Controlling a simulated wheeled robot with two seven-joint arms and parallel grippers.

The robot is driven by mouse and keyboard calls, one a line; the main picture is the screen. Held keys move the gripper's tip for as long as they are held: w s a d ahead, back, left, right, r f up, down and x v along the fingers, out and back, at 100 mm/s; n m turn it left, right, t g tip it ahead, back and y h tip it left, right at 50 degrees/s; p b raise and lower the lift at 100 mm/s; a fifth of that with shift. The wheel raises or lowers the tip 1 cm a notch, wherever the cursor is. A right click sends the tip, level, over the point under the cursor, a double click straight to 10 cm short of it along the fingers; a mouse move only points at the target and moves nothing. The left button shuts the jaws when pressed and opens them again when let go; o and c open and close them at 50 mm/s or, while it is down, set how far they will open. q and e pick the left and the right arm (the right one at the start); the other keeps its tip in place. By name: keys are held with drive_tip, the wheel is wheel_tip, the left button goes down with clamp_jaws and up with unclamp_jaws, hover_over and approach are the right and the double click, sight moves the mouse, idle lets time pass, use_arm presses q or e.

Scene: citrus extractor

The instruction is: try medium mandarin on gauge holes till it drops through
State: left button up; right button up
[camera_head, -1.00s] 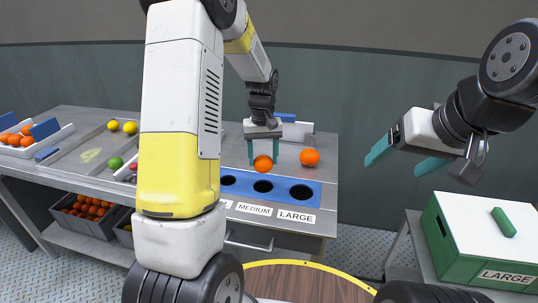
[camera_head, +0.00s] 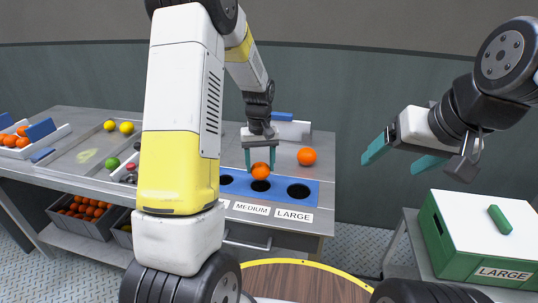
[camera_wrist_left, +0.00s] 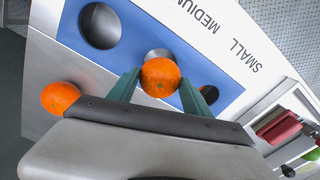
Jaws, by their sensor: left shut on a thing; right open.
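The mandarin (camera_head: 261,171) is a small orange fruit between the fingers of my left gripper (camera_head: 260,162), which is shut on it. In the head view it hangs just over the middle hole of the blue gauge plate (camera_head: 281,184), the one above the MEDIUM label (camera_head: 252,208). In the left wrist view the held mandarin (camera_wrist_left: 160,77) partly covers that hole (camera_wrist_left: 158,55). I cannot tell whether it touches the rim. My right gripper (camera_head: 399,158) is open and empty at the right, away from the bench.
A second orange fruit (camera_head: 307,156) rests on the bench behind the LARGE hole (camera_head: 299,191). A green LARGE box (camera_head: 485,233) stands at the lower right. Yellow and green fruits lie in a tray (camera_head: 78,159) at left. A white block (camera_head: 295,130) stands behind my left gripper.

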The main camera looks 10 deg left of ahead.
use_arm(q)
drive_tip(key=shift+f, duration=0.2)
idle(0.5)
drive_tip(key=shift+f, duration=1.45)
drive_tip(key=o, duration=1.5)
wheel_tip(320, 180, up, 7)
drive_tip(key=shift+r, duration=0.4)
